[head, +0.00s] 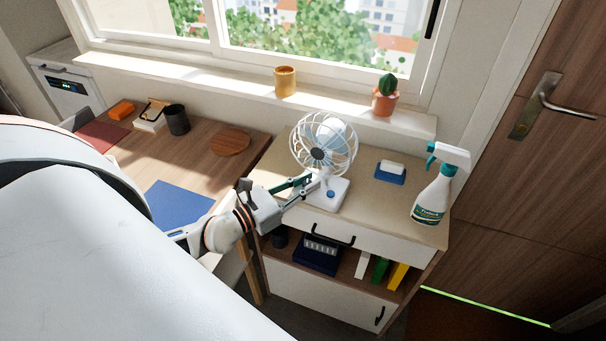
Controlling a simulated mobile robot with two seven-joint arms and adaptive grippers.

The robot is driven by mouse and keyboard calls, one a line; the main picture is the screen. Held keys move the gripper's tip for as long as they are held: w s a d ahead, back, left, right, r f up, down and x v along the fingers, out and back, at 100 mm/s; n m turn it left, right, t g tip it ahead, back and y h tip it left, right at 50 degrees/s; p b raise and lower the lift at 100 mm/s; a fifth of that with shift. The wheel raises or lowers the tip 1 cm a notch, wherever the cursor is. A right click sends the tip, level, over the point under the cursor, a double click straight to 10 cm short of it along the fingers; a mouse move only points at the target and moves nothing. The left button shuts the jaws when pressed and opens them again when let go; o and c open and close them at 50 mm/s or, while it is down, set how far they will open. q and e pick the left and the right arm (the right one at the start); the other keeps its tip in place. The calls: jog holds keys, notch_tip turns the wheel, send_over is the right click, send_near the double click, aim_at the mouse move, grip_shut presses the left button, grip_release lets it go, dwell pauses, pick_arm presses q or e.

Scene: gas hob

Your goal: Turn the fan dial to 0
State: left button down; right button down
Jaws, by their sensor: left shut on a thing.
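A white desk fan (319,155) with a round wire cage stands on the light top of a small cabinet. Its white base (335,186) carries a small round blue part (331,194). My left gripper (314,184) reaches in from the left, with its fingertips at the left side of the fan's base, just below the cage. It is shut on a small part of the fan there, apparently the dial. The fingers hide that part, so its setting cannot be read. My right gripper is not in view.
A blue sponge holder (390,175) and a spray bottle (436,190) stand right of the fan. A cactus pot (385,100) and a golden cup (286,81) are on the windowsill. A wooden desk (185,160) adjoins the cabinet at left.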

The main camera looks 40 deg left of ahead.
pick_arm(q)
jog(key=n+y+p, duration=0.3)
jog(key=y+p, duration=0.1)
jog(key=shift+d+r+t+y+p, duration=0.1)
jog(key=shift+r+t+y+p, duration=0.05)
jog(key=shift+t+y+p, duration=0.2)
jog(key=shift+n+y, duration=0.45)
jog(key=shift+n, duration=0.05)
jog(key=shift+n+y+p, duration=0.5)
jog(key=shift+n+y, duration=0.1)
jog(key=shift+y, duration=0.5)
jog(key=shift+n+y, duration=0.3)
jog(key=shift+y, duration=0.1)
jog(key=shift+f+n+y, duration=0.2)
jog(key=shift+n+y, duration=0.4)
jog(key=shift+y, duration=0.3)
jog(key=shift+n+g+y, duration=0.5)
jog(key=shift+g+y, duration=0.15)
jog(key=shift+y, duration=0.25)
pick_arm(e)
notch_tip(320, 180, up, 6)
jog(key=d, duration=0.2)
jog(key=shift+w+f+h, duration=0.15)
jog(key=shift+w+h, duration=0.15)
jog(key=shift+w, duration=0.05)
pick_arm(q)
jog(key=shift+r+y, duration=0.1)
jog(key=shift+y, duration=0.2)
